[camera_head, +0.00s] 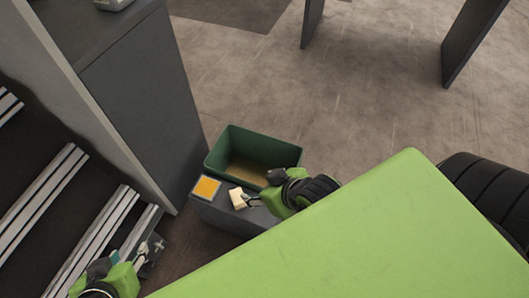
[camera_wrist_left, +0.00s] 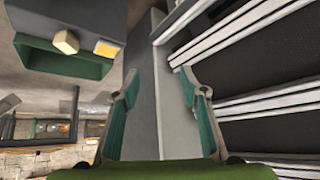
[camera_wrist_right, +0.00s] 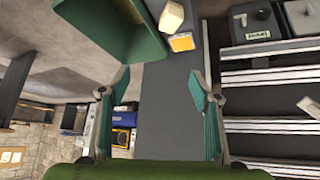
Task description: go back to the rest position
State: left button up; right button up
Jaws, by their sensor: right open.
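My left gripper (camera_head: 150,248) is at the lower left in the head view, over the striped rails. In the left wrist view its two teal-lined fingers (camera_wrist_left: 157,88) stand apart with nothing between them. My right gripper (camera_head: 250,201) is near the middle of the head view, beside a small cream block (camera_head: 236,198). In the right wrist view its fingers (camera_wrist_right: 159,85) are wide apart and empty. The cream block appears beyond them (camera_wrist_right: 171,16), apart from the fingers. It rests on a dark grey stand (camera_head: 222,216), next to an orange square with a pale border (camera_head: 206,187).
A green open bin (camera_head: 228,138) stands directly behind the stand. A tall grey panel (camera_head: 150,95) rises left of it, beside the metal rails (camera_head: 88,245). My green body covers the lower right. Open floor (camera_head: 350,100) lies beyond the bin, with dark uprights (camera_head: 470,40) farther off.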

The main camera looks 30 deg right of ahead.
jog(key=shift+s+d+r, duration=0.1)
jog(key=shift+s+d, duration=0.05)
jog(key=shift+d, duration=0.2)
